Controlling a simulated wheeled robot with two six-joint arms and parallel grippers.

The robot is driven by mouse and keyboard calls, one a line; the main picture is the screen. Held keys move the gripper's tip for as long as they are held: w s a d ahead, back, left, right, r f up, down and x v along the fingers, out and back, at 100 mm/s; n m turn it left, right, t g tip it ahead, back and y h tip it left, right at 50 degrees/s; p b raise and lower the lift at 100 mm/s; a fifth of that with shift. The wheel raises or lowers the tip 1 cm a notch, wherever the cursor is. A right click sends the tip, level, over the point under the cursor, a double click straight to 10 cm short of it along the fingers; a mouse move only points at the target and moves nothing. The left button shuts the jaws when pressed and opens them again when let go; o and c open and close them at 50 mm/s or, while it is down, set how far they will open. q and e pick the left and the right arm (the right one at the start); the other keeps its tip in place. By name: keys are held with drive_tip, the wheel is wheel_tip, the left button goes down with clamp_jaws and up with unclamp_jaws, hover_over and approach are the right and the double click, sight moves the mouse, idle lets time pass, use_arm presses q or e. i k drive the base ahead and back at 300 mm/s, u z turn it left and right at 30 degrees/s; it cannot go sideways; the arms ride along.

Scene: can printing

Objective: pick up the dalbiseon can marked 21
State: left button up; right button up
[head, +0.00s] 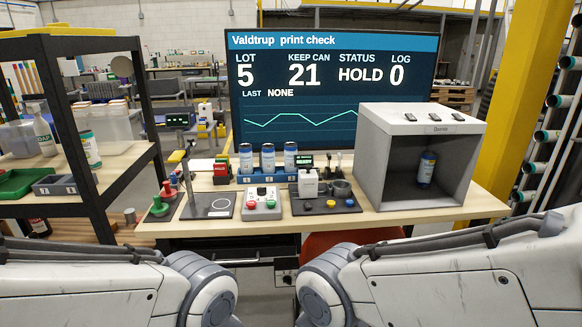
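Three blue-and-white cans stand upright in a row in a blue rack (262,180) on the table: a left can (246,160), a middle can (268,160) and a right can (290,158). Another blue-and-white can (427,170) stands inside the open-fronted grey box (376,165) at the right. The marks on the cans are too small to read, so I cannot tell which is 21. The screen (335,95) reads "KEEP CAN 21", "LOT 5" and "STATUS HOLD". Both my arms cross the bottom of the view, but neither gripper shows.
Red and green stamps (161,207) stand at left. A dark-framed shelf (150,90) borders the left side.

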sight(290, 148)
drive_tip(key=z, duration=0.45)
drive_tip(key=i, duration=1.5)
drive_tip(key=u, duration=0.2)
